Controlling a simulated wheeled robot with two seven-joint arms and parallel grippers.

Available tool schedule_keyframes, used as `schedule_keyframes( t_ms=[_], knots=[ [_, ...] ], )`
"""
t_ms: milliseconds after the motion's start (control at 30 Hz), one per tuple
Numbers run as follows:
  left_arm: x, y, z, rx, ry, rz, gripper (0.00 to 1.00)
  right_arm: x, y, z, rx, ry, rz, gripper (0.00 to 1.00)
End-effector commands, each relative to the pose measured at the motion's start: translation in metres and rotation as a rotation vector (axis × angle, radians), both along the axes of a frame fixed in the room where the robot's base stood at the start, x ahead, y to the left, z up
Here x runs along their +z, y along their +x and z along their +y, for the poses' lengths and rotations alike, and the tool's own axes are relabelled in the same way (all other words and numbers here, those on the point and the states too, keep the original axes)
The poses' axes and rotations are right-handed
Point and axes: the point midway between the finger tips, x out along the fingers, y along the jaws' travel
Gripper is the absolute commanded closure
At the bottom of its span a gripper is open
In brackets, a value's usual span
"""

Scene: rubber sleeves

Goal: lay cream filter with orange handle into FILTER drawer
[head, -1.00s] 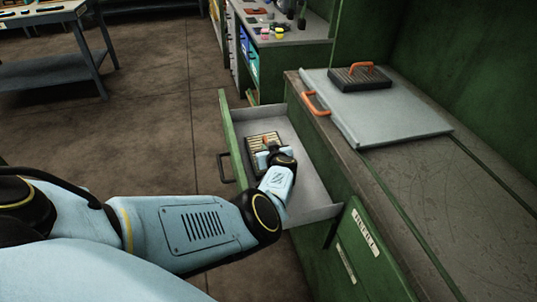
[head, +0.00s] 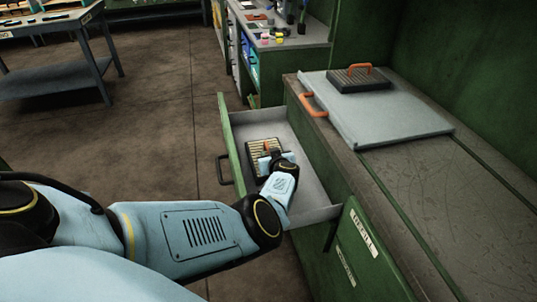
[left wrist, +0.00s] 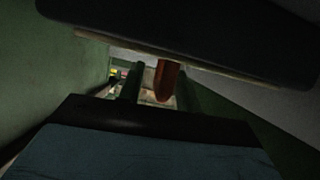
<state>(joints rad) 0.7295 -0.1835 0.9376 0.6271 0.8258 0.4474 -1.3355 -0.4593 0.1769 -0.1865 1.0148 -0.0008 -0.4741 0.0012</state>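The cream filter (head: 256,150) lies in the open green-fronted drawer (head: 312,195), toward its far end and close to the front panel. Its orange handle (head: 266,146) sticks up. My left gripper (head: 275,158) reaches down into the drawer at the handle and hides the filter's near right part. In the left wrist view the orange handle (left wrist: 165,80) stands between two dark fingers (left wrist: 157,85), with a gap visible on its left side, so the gripper looks open around it. Whether the filter lies fully flat is hard to see. My right gripper is not in view.
A dark filter with an orange handle (head: 358,80) rests on a grey lid (head: 400,122) on the cabinet top. The lid has its own orange handle (head: 313,104). A cluttered bench (head: 275,42) stands behind.

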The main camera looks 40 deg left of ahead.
Motion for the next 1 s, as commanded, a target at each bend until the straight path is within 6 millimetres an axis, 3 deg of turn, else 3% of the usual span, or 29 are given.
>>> schedule_keyframes(
  t_ms=[200, 300, 600, 800, 1000],
  knots=[
    [-0.001, 0.000, 0.000, 0.000, -0.001, -0.001, 0.66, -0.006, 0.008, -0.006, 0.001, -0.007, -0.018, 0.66],
    [0.001, -0.003, -0.004, 0.000, -0.001, 0.001, 0.66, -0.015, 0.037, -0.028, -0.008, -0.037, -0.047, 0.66],
    [0.011, -0.019, -0.021, -0.001, -0.001, 0.002, 0.66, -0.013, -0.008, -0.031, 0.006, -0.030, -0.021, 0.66],
    [0.023, -0.036, -0.042, -0.001, 0.000, 0.001, 0.66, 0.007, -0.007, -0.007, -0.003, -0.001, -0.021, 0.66],
    [0.030, -0.045, -0.050, 0.000, 0.000, 0.000, 0.66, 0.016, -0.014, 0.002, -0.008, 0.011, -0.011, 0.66]
  ],
)
